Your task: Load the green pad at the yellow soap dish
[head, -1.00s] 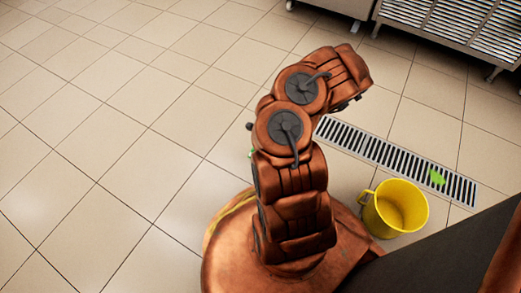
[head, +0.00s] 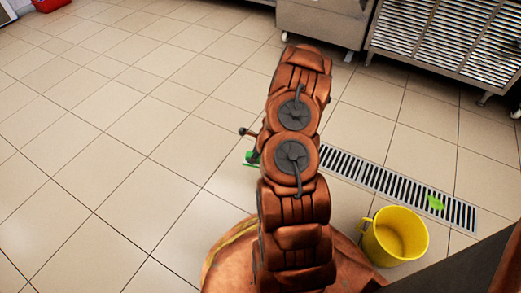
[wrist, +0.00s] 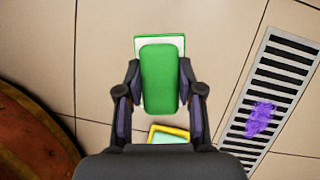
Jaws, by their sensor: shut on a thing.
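My gripper (wrist: 159,78) is shut on the green pad (wrist: 160,85), one finger on each long side, in the wrist view. Past the pad is a green-rimmed dish (wrist: 141,43) with a pale inside, partly covered by the pad. A yellow-rimmed dish (wrist: 181,131), which looks like the yellow soap dish, shows nearer the gripper's base, below the pad in the picture. Its lower part is hidden by my gripper. In the head view my arm hides most of the gripper; a bit of green (head: 250,157) shows left of the arm.
A yellow bucket (head: 383,239) stands on the tiled floor at the right. A drain grate (head: 350,169) runs by it, with a green splat (head: 435,202) on it. A purple splat (wrist: 261,118) lies on the grate in the wrist view. Steel units (head: 445,40) stand behind. Floor at left is clear.

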